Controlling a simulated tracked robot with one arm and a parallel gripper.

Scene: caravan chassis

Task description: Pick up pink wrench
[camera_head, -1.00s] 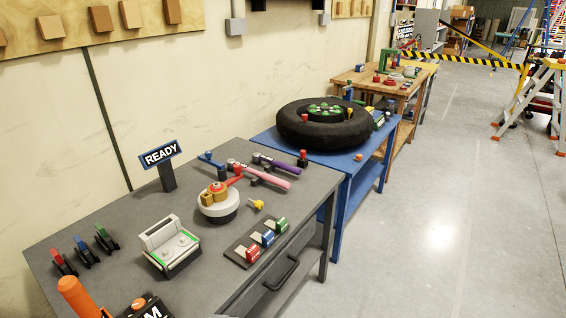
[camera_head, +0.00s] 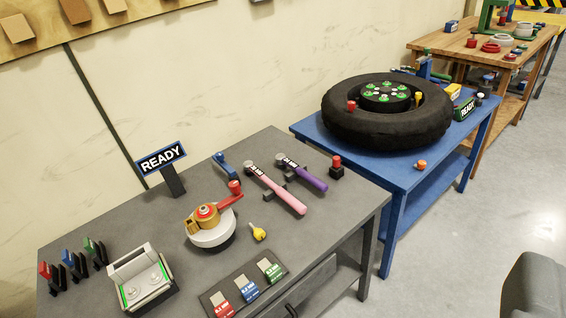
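The pink wrench (camera_head: 279,190) lies on a small black holder on the grey workbench (camera_head: 105,219). Its silver head points up-left and its pink handle points down-right. A purple-handled wrench (camera_head: 304,174) lies beside it on the right, roughly parallel and apart from it. A blue-handled tool (camera_head: 225,165) stands to its left. My gripper's fingers do not show in this view, so its opening cannot be seen.
A white and gold device with a red lever (camera_head: 212,222) stands left of the pink wrench, near a yellow key (camera_head: 258,232). A READY sign (camera_head: 162,158) stands behind. A blue table (camera_head: 343,152) bears a tire (camera_head: 387,129). A dark grey shape (camera_head: 533,287) fills the lower right corner.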

